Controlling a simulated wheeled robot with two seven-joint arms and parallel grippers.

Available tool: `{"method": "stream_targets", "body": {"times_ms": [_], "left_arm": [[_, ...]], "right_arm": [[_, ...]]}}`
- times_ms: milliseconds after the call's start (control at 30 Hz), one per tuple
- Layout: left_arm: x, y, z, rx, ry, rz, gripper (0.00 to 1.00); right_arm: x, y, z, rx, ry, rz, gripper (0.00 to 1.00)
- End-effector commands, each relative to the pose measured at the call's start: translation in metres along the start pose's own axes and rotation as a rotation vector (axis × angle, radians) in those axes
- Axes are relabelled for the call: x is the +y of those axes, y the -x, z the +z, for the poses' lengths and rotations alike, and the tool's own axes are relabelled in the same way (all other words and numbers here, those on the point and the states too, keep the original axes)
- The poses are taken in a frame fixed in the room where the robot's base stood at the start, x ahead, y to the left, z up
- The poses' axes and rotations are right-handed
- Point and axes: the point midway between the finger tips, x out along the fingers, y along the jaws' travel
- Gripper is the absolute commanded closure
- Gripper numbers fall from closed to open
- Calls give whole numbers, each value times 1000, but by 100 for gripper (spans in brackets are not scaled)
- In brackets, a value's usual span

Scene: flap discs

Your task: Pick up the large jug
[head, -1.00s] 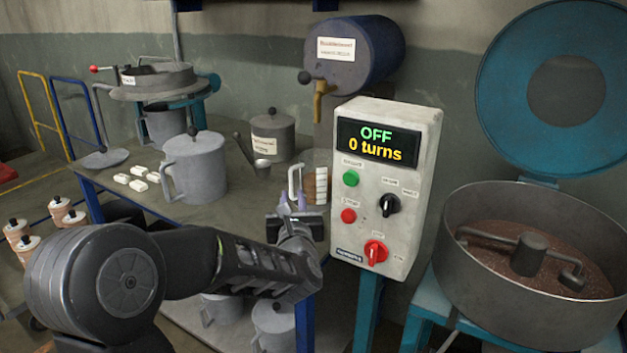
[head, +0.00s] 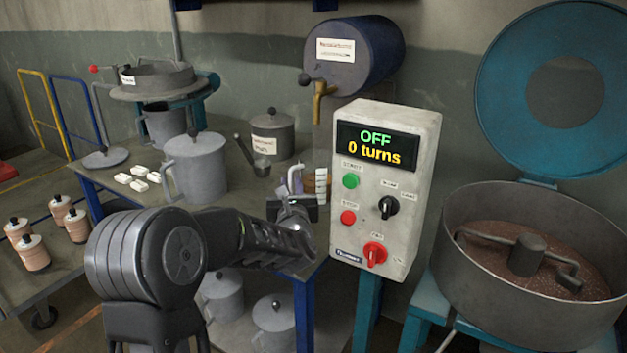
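A large grey jug (head: 196,168) with a side handle stands upright on the workbench, left of centre, with a dark knob showing at its top. Another grey jug (head: 165,126) stands behind it under the round hopper. I cannot tell for sure which one the task means. My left arm comes in from the lower left, in front of the bench. My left gripper (head: 291,186) is at the bench's right end, right of the large jug and apart from it. Its fingers are small and partly hidden by its wrist, so their opening is unclear. My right gripper is out of view.
A lidded pot (head: 271,138), a scoop (head: 261,167), white blocks (head: 138,180) and a loose lid (head: 105,158) are on the workbench (head: 235,205). The control box (head: 386,190) stands close right of my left gripper. More jugs (head: 273,322) are on the lower shelf.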

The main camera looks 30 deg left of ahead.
Motion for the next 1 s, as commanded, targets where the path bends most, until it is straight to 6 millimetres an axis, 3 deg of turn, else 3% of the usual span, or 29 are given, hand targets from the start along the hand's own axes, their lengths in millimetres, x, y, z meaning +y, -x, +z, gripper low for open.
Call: {"method": "stream_targets", "body": {"times_ms": [133, 667, 933, 1000], "left_arm": [[0, -8, 0, 0, 1, 1, 79], [0, -8, 0, 0, 1, 0, 79], [0, -8, 0, 0, 1, 0, 100], [0, -8, 0, 0, 1, 0, 100]], "right_arm": [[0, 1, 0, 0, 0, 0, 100], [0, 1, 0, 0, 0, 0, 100], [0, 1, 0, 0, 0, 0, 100], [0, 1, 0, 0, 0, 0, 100]]}}
